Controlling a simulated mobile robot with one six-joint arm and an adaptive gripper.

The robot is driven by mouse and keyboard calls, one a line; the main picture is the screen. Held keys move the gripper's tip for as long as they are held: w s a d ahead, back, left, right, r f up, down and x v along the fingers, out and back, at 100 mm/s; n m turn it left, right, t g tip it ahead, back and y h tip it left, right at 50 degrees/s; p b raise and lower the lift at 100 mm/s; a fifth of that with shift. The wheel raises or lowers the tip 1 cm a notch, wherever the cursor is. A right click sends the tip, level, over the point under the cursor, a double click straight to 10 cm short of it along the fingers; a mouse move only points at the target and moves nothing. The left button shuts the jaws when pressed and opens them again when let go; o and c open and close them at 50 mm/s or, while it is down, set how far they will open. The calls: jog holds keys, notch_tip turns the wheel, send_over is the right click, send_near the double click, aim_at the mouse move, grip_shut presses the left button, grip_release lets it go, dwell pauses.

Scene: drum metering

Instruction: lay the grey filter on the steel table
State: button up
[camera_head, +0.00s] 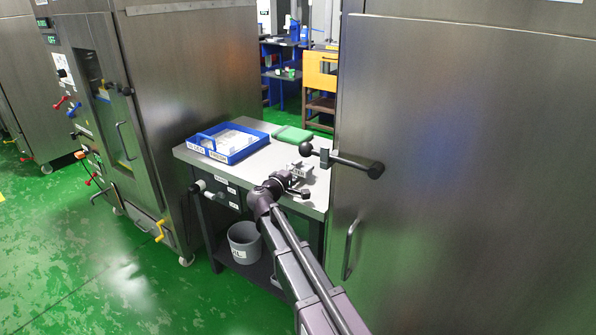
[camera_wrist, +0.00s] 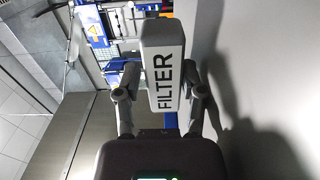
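Any gap below the filter is hard to judge.
A blue tray (camera_head: 232,155) with pale items stands on the table's left back, and a green object (camera_head: 293,134) lies at the back. Tall steel cabinets flank the table; the right one (camera_head: 460,190) has a protruding black-knobbed handle (camera_head: 343,160) close to my gripper. A grey bucket (camera_head: 245,243) is below.

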jog(key=shift+o, duration=0.9)
jog(key=shift+s, duration=0.15)
jog(key=v, duration=1.2)
